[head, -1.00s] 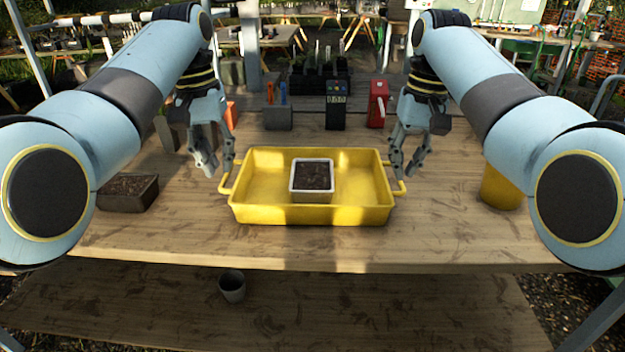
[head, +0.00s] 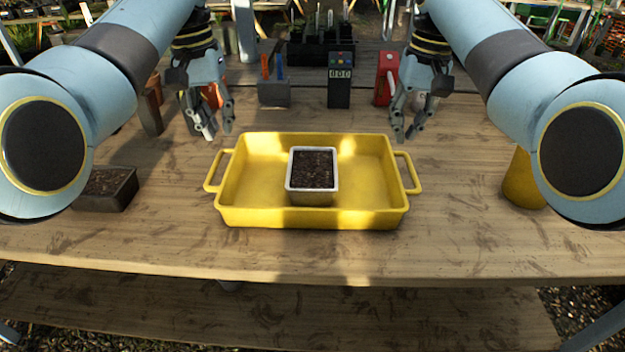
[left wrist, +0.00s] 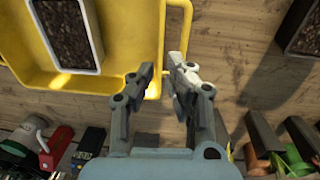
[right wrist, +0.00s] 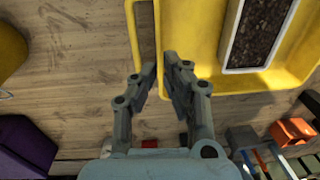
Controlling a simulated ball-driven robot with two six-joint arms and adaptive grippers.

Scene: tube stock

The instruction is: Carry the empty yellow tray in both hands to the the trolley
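The yellow tray (head: 245,213) lies on the wooden table in front of me, a handle at each end. My left gripper (head: 218,132) is open and empty, beyond the tray's left handle (head: 211,171). My right gripper (head: 405,138) is open and empty, beyond the right handle (head: 413,173). In the left wrist view the fingers (left wrist: 160,82) show near the tray's corner and handle; in the right wrist view (right wrist: 160,70) likewise. I cannot make out the trolley.
A dark soil-filled pot (head: 105,190) stands left of the tray, a yellow container (head: 522,182) to the right. The table's front strip (head: 310,262) is clear.

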